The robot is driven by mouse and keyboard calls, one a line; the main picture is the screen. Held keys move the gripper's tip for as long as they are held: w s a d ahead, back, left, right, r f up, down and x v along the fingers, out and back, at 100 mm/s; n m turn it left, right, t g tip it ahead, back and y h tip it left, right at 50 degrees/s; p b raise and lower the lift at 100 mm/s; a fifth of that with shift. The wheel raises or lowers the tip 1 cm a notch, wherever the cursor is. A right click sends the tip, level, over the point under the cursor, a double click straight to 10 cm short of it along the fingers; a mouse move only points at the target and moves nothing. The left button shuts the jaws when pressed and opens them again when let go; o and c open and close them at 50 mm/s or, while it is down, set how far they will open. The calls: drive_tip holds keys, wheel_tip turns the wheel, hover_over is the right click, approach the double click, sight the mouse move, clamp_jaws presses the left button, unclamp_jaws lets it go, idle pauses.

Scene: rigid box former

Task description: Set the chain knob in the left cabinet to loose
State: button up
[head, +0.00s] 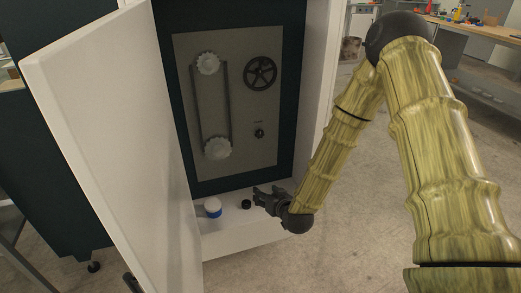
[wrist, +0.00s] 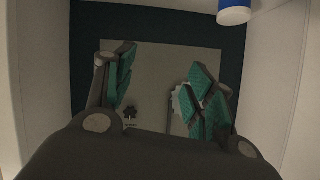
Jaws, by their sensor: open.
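The chain knob (head: 259,133) is a small dark knob on the grey panel (head: 245,108) inside the open cabinet, at the panel's lower right, with a small label just above it. It also shows in the wrist view (wrist: 131,112), where the scene appears upside down, between my open fingers. Its setting is too small to read. My gripper (head: 259,195) is open and empty, low in the cabinet near the floor, below the knob and apart from it. In the wrist view my gripper (wrist: 163,75) shows teal finger pads.
A chain runs between two pale sprockets (head: 208,63) (head: 217,148), beside a dark handwheel (head: 260,72). The open white door (head: 110,130) stands at left.

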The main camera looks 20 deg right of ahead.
sight(261, 135)
drive_tip(key=w+d+r+m+t+h+b, duration=0.1)
drive_tip(key=w+d+r+t+b, duration=0.45)
drive_tip(key=w+r, duration=0.55)
drive_tip(key=w, duration=0.3)
drive_tip(key=w+b, duration=0.1)
drive_tip(key=w, duration=0.2)
drive_tip(key=w+a+b, duration=0.1)
drive_tip(key=w, duration=0.3)
drive_tip(key=shift+w+f, duration=0.1)
drive_tip(key=shift+f, duration=0.1)
drive_tip(key=c, duration=1)
